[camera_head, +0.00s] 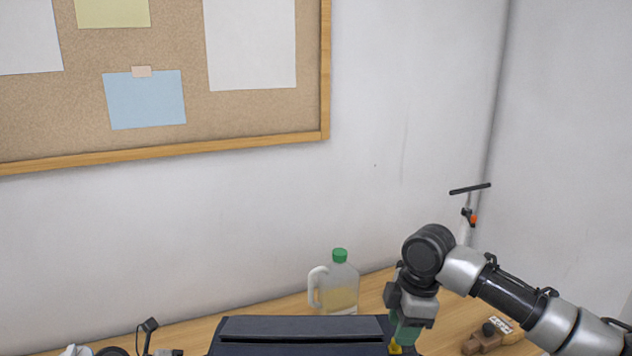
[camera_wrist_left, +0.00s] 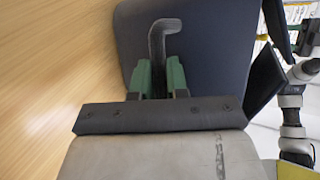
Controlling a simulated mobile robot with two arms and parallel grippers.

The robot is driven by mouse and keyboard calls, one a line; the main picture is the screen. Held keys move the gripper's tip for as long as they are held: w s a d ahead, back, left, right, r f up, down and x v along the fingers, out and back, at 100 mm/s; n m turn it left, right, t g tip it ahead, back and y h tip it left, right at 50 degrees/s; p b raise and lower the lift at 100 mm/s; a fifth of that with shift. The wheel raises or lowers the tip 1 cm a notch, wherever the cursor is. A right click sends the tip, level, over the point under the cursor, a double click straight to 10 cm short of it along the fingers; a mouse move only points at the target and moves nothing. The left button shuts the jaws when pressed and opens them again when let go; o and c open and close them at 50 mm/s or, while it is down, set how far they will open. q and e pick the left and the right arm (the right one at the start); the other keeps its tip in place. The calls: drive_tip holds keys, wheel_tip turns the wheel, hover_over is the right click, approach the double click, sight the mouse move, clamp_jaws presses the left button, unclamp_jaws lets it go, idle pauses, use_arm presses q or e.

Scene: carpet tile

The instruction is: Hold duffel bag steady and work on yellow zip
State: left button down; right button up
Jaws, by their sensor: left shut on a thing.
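The dark navy duffel bag (camera_head: 300,330) stands at the bottom centre of the head view, its lower part cut off by the frame. In the left wrist view, my left gripper (camera_wrist_left: 161,68) has its green fingers shut on a grey strap (camera_wrist_left: 157,38) that bends over in front of the bag's dark side (camera_wrist_left: 215,45). My right gripper (camera_head: 405,335) points down at the bag's right end. A small yellow piece, likely the yellow zip pull (camera_head: 396,348), shows at its fingertips. Whether the fingers grip it is unclear.
A clear jug with a green cap (camera_head: 340,285) stands behind the bag on the wooden table (camera_head: 285,308). A brown wooden object (camera_head: 488,338) lies right of my right gripper. Dark items (camera_head: 148,330) stand at the left. A corkboard (camera_head: 230,125) hangs on the wall.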

drive_tip(key=shift+a+f, duration=0.15)
drive_tip(key=shift+f, duration=0.7)
drive_tip(key=shift+a+f, duration=0.15)
drive_tip(key=shift+f, duration=0.7)
drive_tip(key=c, duration=0.6)
